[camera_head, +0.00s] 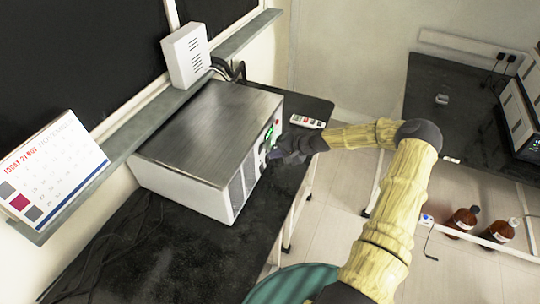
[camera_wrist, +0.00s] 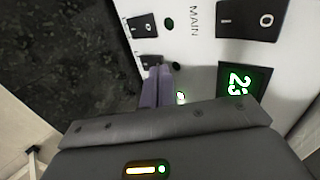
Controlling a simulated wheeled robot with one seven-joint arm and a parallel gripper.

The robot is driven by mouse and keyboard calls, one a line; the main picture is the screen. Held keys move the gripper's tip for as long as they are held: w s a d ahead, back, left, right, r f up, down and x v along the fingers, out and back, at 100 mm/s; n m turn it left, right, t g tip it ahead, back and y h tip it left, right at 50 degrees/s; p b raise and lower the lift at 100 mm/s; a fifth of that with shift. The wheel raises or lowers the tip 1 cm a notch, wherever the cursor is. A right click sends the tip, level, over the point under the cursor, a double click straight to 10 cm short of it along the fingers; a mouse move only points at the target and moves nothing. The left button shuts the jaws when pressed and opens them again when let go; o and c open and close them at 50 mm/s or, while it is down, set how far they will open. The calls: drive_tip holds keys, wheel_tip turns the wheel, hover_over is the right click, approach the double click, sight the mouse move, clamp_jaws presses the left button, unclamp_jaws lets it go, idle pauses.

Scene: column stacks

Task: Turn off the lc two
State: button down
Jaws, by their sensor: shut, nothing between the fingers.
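A grey-topped, white-sided box unit (camera_head: 205,135) stands on the black bench in the head view. Its front panel carries a small lit green display and controls. The wrist view shows this panel (camera_wrist: 205,60) close up, with a large black rocker switch (camera_wrist: 248,20) near the word MAIN and a green-digit display (camera_wrist: 238,84). Two smaller black rocker switches lie at its left, one upper (camera_wrist: 142,25) and one lower (camera_wrist: 151,61). My gripper (camera_head: 274,156) is shut and empty at the panel. Its fingertips (camera_wrist: 159,74) are at the lower small switch; whether they touch it I cannot tell.
A white strip with coloured buttons (camera_head: 307,122) lies on the bench right of the unit. A white wall box (camera_head: 186,55) and a calendar (camera_head: 52,165) are on the ledge behind. Brown bottles (camera_head: 463,219) stand under another black bench (camera_head: 445,95) at right.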

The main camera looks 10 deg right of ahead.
drive_tip(key=b+v, duration=0.2)
drive_tip(key=v, duration=1.1)
drive_tip(key=shift+s+f, duration=0.1)
